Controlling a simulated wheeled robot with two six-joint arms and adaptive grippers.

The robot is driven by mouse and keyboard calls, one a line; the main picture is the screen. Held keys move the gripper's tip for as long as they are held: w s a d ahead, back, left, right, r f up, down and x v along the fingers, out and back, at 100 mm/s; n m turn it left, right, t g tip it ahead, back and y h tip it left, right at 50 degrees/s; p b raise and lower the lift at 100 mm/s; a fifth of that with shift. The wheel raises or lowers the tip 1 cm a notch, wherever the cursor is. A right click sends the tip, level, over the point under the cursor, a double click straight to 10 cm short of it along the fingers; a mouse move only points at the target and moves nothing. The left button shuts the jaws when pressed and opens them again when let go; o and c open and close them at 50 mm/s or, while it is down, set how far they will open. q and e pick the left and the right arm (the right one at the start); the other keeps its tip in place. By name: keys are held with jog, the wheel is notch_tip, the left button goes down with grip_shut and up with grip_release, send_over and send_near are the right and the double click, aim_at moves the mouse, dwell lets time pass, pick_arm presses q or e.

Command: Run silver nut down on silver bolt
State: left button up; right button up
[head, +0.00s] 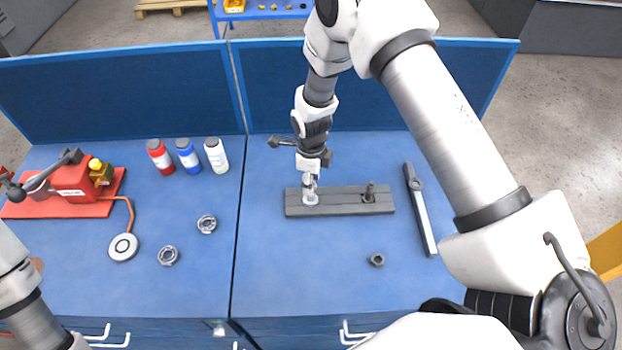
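The silver bolt (311,198) stands at the left end of a dark grey block on the blue bench. My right gripper (311,180) points straight down right over it, its fingertips at the bolt's top. The silver nut cannot be told apart from the bolt and fingertips at this size. Whether the fingers are closed on it is too small to tell.
The block (340,208) also bears a dark bolt (369,196). A dark nut (377,260) lies in front, a grey wrench-like bar (420,210) to the right. Two metal rings (207,224), three bottles (188,157) and a red device (75,182) are left. The front right is mostly clear.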

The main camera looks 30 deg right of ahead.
jog(key=n, duration=0.4)
jog(key=shift+n, duration=0.4)
jog(key=n, duration=0.6)
jog(key=shift+w+n, duration=0.1)
jog(key=shift+n, duration=0.2)
jog(key=n, duration=0.6)
jog(key=shift+n, duration=0.3)
jog(key=n, duration=0.6)
jog(key=shift+b, duration=0.35)
grip_shut()
